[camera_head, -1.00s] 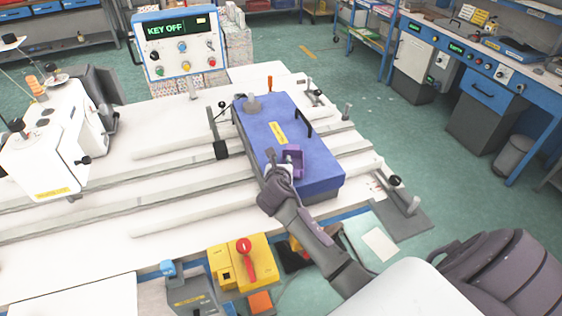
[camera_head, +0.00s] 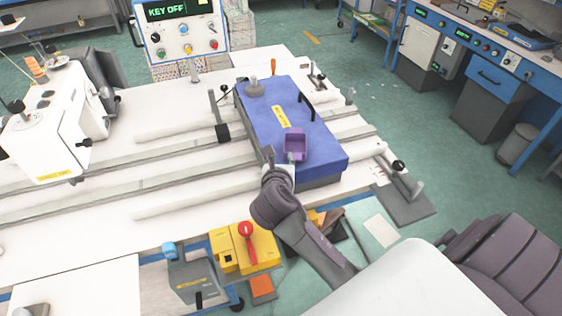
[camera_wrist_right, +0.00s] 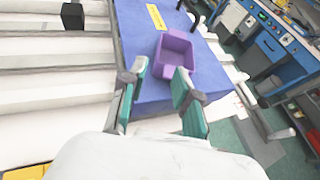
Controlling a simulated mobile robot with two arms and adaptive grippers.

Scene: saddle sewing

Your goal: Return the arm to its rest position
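My right gripper (camera_head: 283,162) reaches in over the near edge of the blue box (camera_head: 268,122), which lies on the white machine table. In the right wrist view the gripper (camera_wrist_right: 162,82) is open, with its two teal-padded fingers apart and nothing between them. A small purple tray (camera_head: 295,153) rests on top of the blue box, just beyond the fingertips. It also shows in the right wrist view (camera_wrist_right: 174,60), apart from the fingers. My left gripper is not in view.
A white sewing machine head (camera_head: 52,140) stands at the left. A control panel (camera_head: 181,35) reading KEY OFF stands at the back. A yellow box with a red switch (camera_head: 240,250) sits at the near table edge. A blue workbench (camera_head: 490,75) stands at the right.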

